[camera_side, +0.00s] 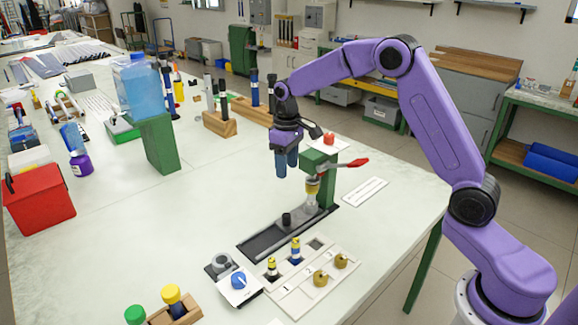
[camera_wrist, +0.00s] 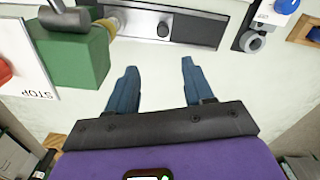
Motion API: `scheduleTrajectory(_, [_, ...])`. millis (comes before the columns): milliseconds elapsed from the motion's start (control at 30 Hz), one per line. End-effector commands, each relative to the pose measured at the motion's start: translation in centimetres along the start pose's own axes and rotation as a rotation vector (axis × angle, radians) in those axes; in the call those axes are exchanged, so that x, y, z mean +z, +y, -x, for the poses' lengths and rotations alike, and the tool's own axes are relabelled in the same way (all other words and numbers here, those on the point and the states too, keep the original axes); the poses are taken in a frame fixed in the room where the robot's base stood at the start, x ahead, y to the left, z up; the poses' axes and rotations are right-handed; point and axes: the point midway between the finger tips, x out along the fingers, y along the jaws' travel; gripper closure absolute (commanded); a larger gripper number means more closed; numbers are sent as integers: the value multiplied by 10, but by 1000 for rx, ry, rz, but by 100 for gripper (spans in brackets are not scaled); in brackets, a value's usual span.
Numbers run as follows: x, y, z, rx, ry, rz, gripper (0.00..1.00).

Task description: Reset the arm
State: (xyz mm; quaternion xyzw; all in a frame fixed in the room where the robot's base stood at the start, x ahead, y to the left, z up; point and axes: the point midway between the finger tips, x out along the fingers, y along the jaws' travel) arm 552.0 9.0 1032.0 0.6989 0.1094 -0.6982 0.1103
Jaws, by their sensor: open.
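My gripper (camera_side: 287,167) hangs from my purple arm above the table, fingers pointing down. In the wrist view its two blue fingers (camera_wrist: 158,70) are apart, with only bare tabletop between them. It holds nothing. It is beside the green press (camera_side: 322,175), which has a red-handled lever (camera_side: 350,163). The press also shows at the upper left of the wrist view (camera_wrist: 72,62). A dark grey rail plate (camera_side: 262,243) with a black knob (camera_side: 286,219) lies in front of the press.
A pale tray (camera_side: 300,292) holds yellow-banded rods and brass pieces. A blue-knobbed box (camera_side: 239,283) sits beside it. A red stop button (camera_side: 329,140) is behind the press. A green stand (camera_side: 157,145) carries a blue water container (camera_side: 135,87). The table's left-middle is clear.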

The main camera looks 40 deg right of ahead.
Motion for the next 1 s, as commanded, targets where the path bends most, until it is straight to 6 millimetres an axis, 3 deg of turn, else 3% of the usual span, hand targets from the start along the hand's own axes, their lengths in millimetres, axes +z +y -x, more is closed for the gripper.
scheduleTrajectory(167, [10,-20,8,0,4,41,48])
scheduleTrajectory(367, [55,-79,30,-1,9,175,48])
scheduleTrajectory(500, [100,-116,42,-2,14,279,48])
scheduleTrajectory(700, [173,-153,52,-5,20,428,48])
scheduleTrajectory(1000, [288,-170,51,-11,28,646,48])
